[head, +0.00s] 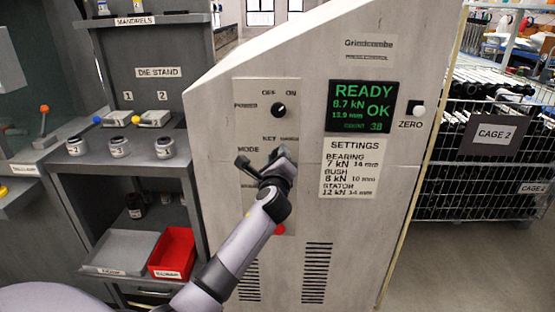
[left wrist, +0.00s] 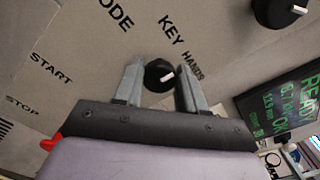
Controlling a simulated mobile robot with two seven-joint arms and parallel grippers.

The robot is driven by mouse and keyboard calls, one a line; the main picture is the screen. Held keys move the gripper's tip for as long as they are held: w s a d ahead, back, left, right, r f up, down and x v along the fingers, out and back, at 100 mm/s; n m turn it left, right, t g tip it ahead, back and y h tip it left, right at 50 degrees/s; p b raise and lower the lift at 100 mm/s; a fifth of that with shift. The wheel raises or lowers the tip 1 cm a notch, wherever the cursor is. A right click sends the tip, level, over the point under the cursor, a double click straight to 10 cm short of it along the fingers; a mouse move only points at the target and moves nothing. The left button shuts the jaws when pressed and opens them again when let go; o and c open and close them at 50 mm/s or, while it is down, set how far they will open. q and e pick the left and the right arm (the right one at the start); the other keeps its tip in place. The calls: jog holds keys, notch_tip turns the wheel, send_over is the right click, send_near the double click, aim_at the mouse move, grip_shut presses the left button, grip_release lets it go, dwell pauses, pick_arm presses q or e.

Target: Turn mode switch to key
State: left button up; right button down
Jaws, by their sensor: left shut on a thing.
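The mode switch (left wrist: 158,77) is a round black knob with a white mark, on the front of the grey press cabinet (head: 225,130). In the left wrist view it sits between the two fingers of my left gripper (left wrist: 159,82), which is shut on it. Its white mark points right, toward the HANDS label (left wrist: 193,65); the KEY label (left wrist: 171,32) is above. In the head view my left gripper (head: 264,161) is at the panel just under these labels and hides the switch. My right gripper is not in view.
The black power knob (head: 278,109) is above the mode switch. A green display (head: 362,105) reads READY and OK, with a ZERO button (head: 418,110) beside it. A red button (head: 279,229) is below my gripper. Shelves with jars and a red bin (head: 172,252) stand at left.

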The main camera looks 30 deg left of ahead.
pick_arm(q)
jog(key=shift+f+n+b, duration=0.15)
jog(key=shift+n+b, duration=0.6)
jog(key=shift+n, duration=1.55)
jog(key=shift+f+n+b, duration=0.1)
jog(key=shift+n+b, duration=0.6)
jog(key=shift+n, duration=1.6)
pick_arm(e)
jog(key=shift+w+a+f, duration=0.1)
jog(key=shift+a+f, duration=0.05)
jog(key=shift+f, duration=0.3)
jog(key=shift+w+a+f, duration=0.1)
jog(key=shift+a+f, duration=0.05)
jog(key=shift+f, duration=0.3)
pick_arm(q)
jog(key=o, duration=1)
jog(key=shift+s+r, duration=0.1)
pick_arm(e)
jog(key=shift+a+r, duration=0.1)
pick_arm(q)
jog(key=shift+v, duration=3.5)
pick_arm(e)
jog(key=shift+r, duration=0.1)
